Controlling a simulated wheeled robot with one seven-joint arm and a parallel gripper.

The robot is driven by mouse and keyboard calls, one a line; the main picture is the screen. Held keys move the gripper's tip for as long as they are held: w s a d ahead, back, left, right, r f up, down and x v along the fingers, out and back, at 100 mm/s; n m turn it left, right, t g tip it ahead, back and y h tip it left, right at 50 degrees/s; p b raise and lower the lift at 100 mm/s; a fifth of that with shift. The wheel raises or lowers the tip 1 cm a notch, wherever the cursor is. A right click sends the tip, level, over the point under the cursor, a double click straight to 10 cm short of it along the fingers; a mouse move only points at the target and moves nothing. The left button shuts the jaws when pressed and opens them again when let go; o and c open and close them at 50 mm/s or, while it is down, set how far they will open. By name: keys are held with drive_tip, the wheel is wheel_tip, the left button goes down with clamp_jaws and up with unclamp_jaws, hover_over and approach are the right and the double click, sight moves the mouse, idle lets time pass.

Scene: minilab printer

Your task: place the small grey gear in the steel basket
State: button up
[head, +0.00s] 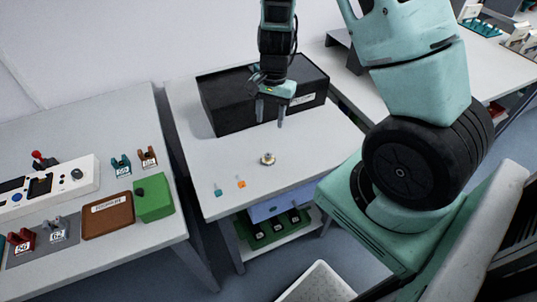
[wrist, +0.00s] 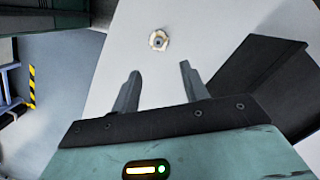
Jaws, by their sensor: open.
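A small round grey gear-like piece with a brownish middle (head: 267,159) lies on the white table, in front of the black box; it also shows in the wrist view (wrist: 158,40), beyond my fingertips. My gripper (head: 270,121) points down above the table, behind the piece and apart from it. In the wrist view my gripper (wrist: 159,71) has its fingers spread, with nothing between them. I cannot make out a steel basket for certain in either view.
A black box (head: 222,105) stands at the table's back, close to my gripper. A teal bit (head: 218,191) and an orange bit (head: 241,183) lie near the front edge. A pale bin (head: 318,285) shows at the bottom. The left table holds a green block (head: 153,199).

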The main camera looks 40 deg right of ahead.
hover_over(268, 155)
drive_tip(key=f, duration=0.5)
drive_tip(key=d+f, duration=0.1)
drive_tip(key=f, duration=0.1)
drive_tip(key=shift+w+f, duration=0.3)
drive_tip(key=shift+w, duration=0.05)
drive_tip(key=shift+s+a+f+p, duration=0.1)
drive_tip(key=shift+f+p, duration=0.15)
drive_tip(key=shift+f, duration=0.6)
drive_tip(key=shift+s+a+f+p, duration=0.15)
drive_tip(key=shift+f+p, duration=0.1)
drive_tip(key=shift+f, duration=0.6)
drive_tip(key=shift+s+a+f+p, duration=0.1)
drive_tip(key=shift+f+p, duration=0.15)
drive_tip(key=shift+f, duration=0.6)
clamp_jaws()
